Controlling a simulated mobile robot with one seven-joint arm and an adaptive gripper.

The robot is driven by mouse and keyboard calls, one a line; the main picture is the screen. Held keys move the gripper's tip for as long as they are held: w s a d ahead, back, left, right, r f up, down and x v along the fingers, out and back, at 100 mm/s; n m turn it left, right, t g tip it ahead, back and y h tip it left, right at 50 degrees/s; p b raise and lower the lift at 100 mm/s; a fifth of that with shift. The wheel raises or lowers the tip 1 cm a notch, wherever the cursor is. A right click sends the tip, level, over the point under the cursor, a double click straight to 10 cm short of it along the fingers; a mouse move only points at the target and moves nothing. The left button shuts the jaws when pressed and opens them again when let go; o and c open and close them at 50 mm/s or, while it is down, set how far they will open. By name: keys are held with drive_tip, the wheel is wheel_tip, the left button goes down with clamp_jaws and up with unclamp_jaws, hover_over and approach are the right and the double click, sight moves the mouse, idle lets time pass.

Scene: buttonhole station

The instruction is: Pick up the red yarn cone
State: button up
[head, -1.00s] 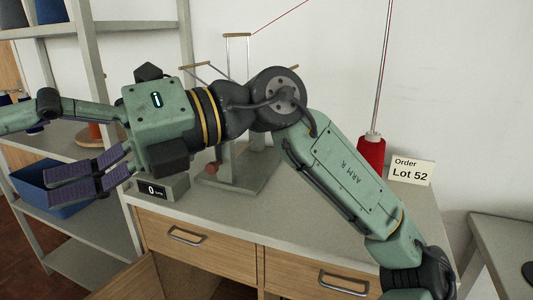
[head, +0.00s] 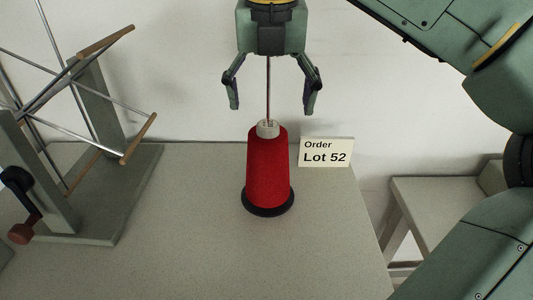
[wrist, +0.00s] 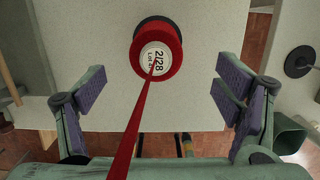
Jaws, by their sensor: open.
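The red yarn cone (head: 267,172) stands upright on a dark round base on the worktop, with a pale tip on top. In the wrist view its top (wrist: 174,39) faces me at upper centre, with a "2/28" label partly crossed by the red strand. My gripper (head: 271,107) is open and empty above the cone, its two fingers spread to either side. The fingertips hang a little higher than the cone's tip and do not touch it. In the wrist view the cone shows beyond the gap between the purple-padded fingers. A thin strand rises from the cone toward my gripper.
An order card reading "Lot 52" (head: 326,152) stands close to the cone's right. A winder with wooden-tipped arms (head: 90,190) stands at the left of the worktop (head: 200,265). A lower table (head: 440,205) is at right. The wall is behind; worktop in front of the cone is clear.

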sight(270, 125)
wheel_tip(270, 125, down, 4)
drive_tip(key=shift+r, duration=0.15)
drive_tip(key=shift+w+a+f+p, duration=0.1)
drive_tip(key=shift+w+f+p, duration=0.2)
drive_tip(key=shift+f, duration=0.65)
drive_tip(key=shift+w+a+f+p, duration=0.1)
drive_tip(key=shift+f+p, duration=0.35)
drive_tip(key=shift+f, duration=0.45)
drive_tip(key=shift+w+a+f+p, duration=0.1)
drive_tip(key=shift+w+f+p, duration=0.2)
drive_tip(key=shift+f, duration=0.65)
drive_tip(key=shift+s, duration=0.1)
drive_tip(key=c, duration=1.8)
drive_tip(key=shift+r, duration=0.15)
wheel_tip(270, 125, up, 14)
drive_tip(key=shift+f+p, duration=0.2)
drive_tip(key=shift+p, duration=0.8)
drive_tip(key=shift+r+p, duration=0.35)
drive_tip(key=shift+f, duration=0.1)
